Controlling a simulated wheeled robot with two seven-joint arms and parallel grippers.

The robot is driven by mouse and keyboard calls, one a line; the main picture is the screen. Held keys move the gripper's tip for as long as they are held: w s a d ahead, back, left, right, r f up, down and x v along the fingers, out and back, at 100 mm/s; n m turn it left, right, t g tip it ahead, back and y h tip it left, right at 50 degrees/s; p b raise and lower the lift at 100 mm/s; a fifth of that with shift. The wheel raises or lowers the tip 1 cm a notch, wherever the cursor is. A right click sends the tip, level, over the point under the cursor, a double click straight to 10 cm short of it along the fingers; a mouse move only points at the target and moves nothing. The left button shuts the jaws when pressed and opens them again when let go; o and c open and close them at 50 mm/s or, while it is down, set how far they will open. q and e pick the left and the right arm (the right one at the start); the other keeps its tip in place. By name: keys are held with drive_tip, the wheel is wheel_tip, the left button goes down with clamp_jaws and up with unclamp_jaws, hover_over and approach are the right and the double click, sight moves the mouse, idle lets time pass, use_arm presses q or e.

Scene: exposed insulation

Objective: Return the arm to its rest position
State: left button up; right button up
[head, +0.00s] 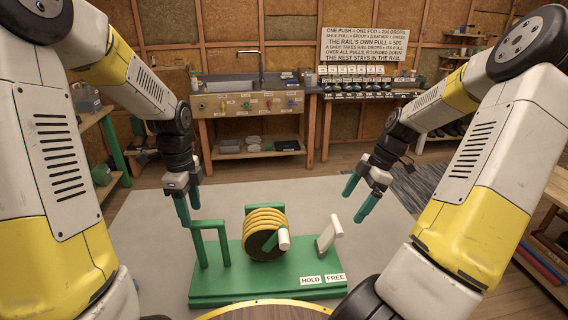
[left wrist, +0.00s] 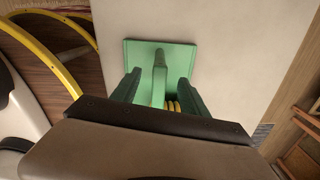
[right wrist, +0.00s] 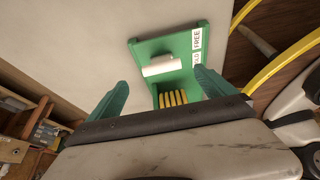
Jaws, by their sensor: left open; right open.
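My left gripper (head: 188,207) is in the head view above the left end of a green stand, its teal fingers pointing down. In the left wrist view its fingers (left wrist: 158,90) are apart with no object held; the stand's post shows beyond them. My right gripper (head: 359,201) is above and right of the stand, fingers apart and empty; they also show in the right wrist view (right wrist: 162,92). The green stand (head: 215,285) carries a yellow coiled drum (head: 265,220) with a pale-handled crank (head: 284,240). A white-handled lever (head: 337,226) stands near the HOLD and FREE labels (head: 322,280).
A workbench with a sink (head: 232,86) stands at the back. Shelving flanks both sides. The pale floor mat (head: 150,250) around the stand is clear.

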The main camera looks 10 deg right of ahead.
use_arm(q)
drive_tip(key=s+d+r+n+t+h, duration=0.1)
drive_tip(key=s+r+n+t, duration=0.5)
drive_tip(key=s+r+n, duration=1)
drive_tip(key=r+n+h, duration=0.1)
drive_tip(key=n, duration=0.2)
drive_tip(key=shift+n, duration=0.4)
use_arm(e)
drive_tip(key=s+a+r+m+t+h, duration=0.1)
drive_tip(key=s+a+r+m+t, duration=0.2)
drive_tip(key=s+a+r+m, duration=0.4)
drive_tip(key=s+a+r+m+t+h, duration=0.1)
drive_tip(key=s+a+r+m+t, duration=0.2)
drive_tip(key=s+a+r+m, duration=0.5)
wheel_tip(320, 180, up, 5)
drive_tip(key=shift+s+r+m, duration=0.1)
drive_tip(key=shift+s+m, duration=0.8)
drive_tip(key=shift+s, duration=0.15)
drive_tip(key=shift+a, duration=0.1)
